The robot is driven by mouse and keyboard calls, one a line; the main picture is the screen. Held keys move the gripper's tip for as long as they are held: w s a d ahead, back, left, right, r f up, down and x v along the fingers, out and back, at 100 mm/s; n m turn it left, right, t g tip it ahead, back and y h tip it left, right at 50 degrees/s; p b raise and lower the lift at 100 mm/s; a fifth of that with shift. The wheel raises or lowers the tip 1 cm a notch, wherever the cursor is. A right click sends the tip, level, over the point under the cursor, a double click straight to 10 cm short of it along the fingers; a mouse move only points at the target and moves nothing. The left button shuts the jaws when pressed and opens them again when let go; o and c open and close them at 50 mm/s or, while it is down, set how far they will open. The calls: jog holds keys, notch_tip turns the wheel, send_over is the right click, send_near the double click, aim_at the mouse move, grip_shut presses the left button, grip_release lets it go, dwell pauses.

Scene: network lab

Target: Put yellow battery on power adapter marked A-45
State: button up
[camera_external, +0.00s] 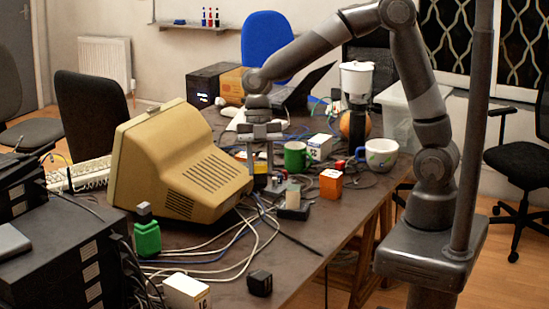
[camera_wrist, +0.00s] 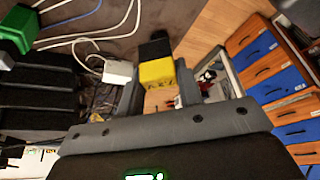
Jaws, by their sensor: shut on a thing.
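The yellow battery (camera_wrist: 157,74), with dark marks on its face and a black part at its far end, is between the fingertips of my gripper (camera_wrist: 158,88) in the wrist view. My gripper is shut on it. Candidate adapters are a white box with dark marks (camera_external: 187,292) and a black block (camera_external: 260,283) at the table's front. I cannot read A-45 on any of them.
A beige monitor (camera_external: 175,160) stands left of my gripper. A green mug (camera_external: 296,156), an orange box (camera_external: 331,184) and a white patterned mug (camera_external: 381,154) stand to its right. A green battery-like block (camera_external: 147,238) stands front left. Loose cables cross the table (camera_external: 325,240).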

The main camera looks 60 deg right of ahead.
jog(key=s+a+n, duration=0.2)
jog(key=s+a, duration=0.2)
send_near(261, 278)
jog(key=shift+s+a+r+g, duration=0.1)
jog(key=shift+s+a+g, duration=0.05)
jog(key=shift+a, duration=0.2)
jog(key=shift+s+a+r+g, duration=0.1)
jog(key=shift+a+g, duration=0.05)
jog(key=shift+a, duration=0.25)
jog(key=shift+a+f, duration=0.1)
jog(key=shift+f, duration=2)
jog(key=shift+f, duration=0.15)
jog(key=o, duration=1)
